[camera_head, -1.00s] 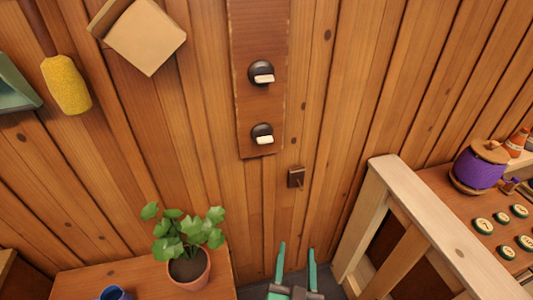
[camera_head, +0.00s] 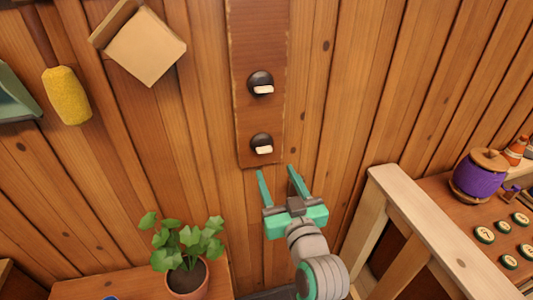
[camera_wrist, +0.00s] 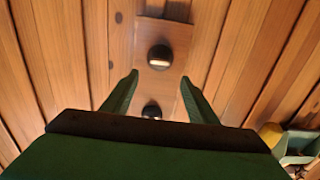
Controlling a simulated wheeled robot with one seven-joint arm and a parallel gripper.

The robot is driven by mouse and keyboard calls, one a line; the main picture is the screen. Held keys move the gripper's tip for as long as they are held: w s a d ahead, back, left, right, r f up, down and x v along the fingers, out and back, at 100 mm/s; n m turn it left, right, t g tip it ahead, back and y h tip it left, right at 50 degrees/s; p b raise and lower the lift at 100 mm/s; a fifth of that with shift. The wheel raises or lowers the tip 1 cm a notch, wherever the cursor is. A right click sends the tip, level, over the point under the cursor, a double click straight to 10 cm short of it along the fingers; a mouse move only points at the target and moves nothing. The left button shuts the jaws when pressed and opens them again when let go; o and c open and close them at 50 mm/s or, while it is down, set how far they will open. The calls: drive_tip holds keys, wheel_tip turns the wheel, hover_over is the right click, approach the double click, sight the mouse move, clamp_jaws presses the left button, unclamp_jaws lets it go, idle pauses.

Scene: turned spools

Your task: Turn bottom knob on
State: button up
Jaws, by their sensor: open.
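The bottom knob (camera_head: 262,143) is a dark round knob with a white bar lying roughly level, near the lower end of a brown wall board (camera_head: 268,113). The upper knob (camera_head: 260,82) looks alike and sits above it. My green gripper (camera_head: 276,172) is open and empty, its fingers pointing at the wall just below the bottom knob and apart from it. The wrist view appears turned over: the bottom knob (camera_wrist: 160,57) shows just beyond and between the fingertips (camera_wrist: 159,77), and the upper knob (camera_wrist: 151,111) shows lower, partly hidden by my gripper's body.
A potted plant (camera_head: 187,258) stands on a wooden surface at lower left. A light wooden rail (camera_head: 430,225) and a bench with a purple spool (camera_head: 480,174) are at right. A yellow roll (camera_head: 67,96) and a tan box (camera_head: 145,42) are on the wall at upper left.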

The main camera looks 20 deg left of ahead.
sight(265, 151)
drive_tip(key=x, duration=1)
drive_tip(key=shift+a, duration=0.1)
drive_tip(key=c, duration=1.1)
